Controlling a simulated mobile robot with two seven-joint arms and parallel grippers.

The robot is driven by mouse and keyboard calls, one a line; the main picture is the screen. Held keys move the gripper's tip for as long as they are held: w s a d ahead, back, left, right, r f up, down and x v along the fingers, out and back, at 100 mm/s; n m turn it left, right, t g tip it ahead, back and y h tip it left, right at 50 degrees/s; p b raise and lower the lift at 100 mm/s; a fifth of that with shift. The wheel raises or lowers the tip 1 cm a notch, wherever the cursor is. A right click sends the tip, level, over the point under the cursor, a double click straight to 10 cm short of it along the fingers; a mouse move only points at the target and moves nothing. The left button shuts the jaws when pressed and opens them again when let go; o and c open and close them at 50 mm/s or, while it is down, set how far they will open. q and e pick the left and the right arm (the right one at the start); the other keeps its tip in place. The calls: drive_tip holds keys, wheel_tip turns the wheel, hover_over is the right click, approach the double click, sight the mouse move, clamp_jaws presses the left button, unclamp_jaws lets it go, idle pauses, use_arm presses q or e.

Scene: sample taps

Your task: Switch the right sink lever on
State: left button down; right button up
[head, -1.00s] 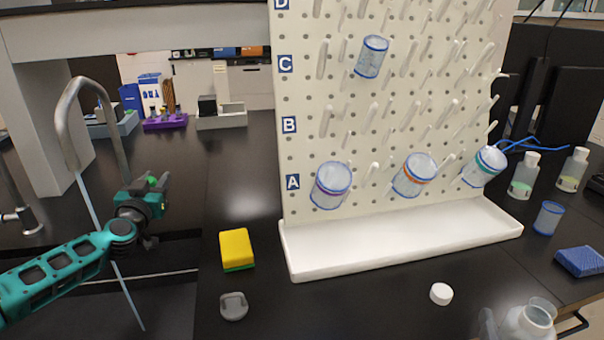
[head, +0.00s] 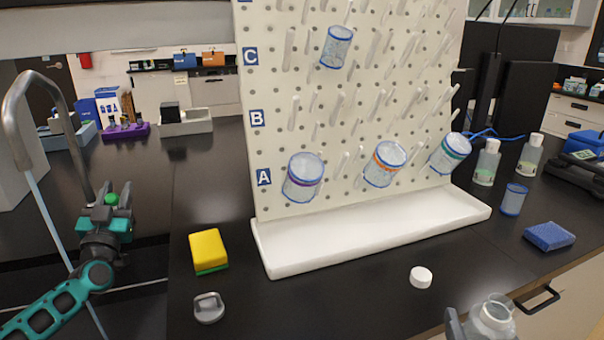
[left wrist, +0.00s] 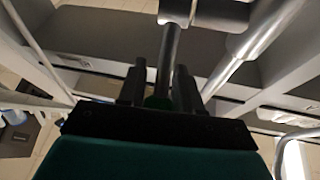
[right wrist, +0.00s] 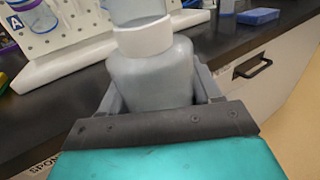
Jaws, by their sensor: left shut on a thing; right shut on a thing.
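In the head view the curved grey tap (head: 45,82) stands at the left, and a thin pale-blue stream (head: 48,220) runs down from its spout. My left gripper (head: 108,192) is beside the tap post, pointing up. In the left wrist view its fingers (left wrist: 160,88) are shut on the dark rod of the sink lever (left wrist: 169,55), with a green spot between them. In the head view the lever is mostly hidden by the gripper. My right gripper (right wrist: 155,92) is shut on a translucent bottle (right wrist: 148,72) with a white neck ring, also visible in the head view (head: 492,318).
A pegboard (head: 270,100) with several hanging containers stands over a white tray (head: 375,238). A yellow-green sponge (head: 208,250), a grey stopper (head: 209,308) and a white cap (head: 421,277) lie on the dark counter.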

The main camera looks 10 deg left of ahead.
sight(488, 309)
use_arm(q)
drive_tip(key=c, duration=0.9)
unclamp_jaws()
drive_tip(key=shift+s, duration=0.1)
use_arm(e)
drive_tip(key=shift+r, duration=0.1)
use_arm(q)
drive_tip(key=shift+s+d+p, duration=0.1)
drive_tip(key=shift+s+p, duration=0.05)
drive_tip(key=shift+p, duration=0.2)
use_arm(e)
drive_tip(key=shift+r, duration=0.25)
wheel_tip(488, 309, up, 3)
drive_tip(key=p, duration=0.3)
drive_tip(key=shift+r, duration=0.15)
drive_tip(key=shift+r+p, duration=0.15)
drive_tip(key=shift+p, duration=0.15)
use_arm(q)
drive_tip(key=v, duration=0.7)
drive_tip(key=shift+f, duration=0.1)
drive_tip(key=shift+c, duration=0.4)
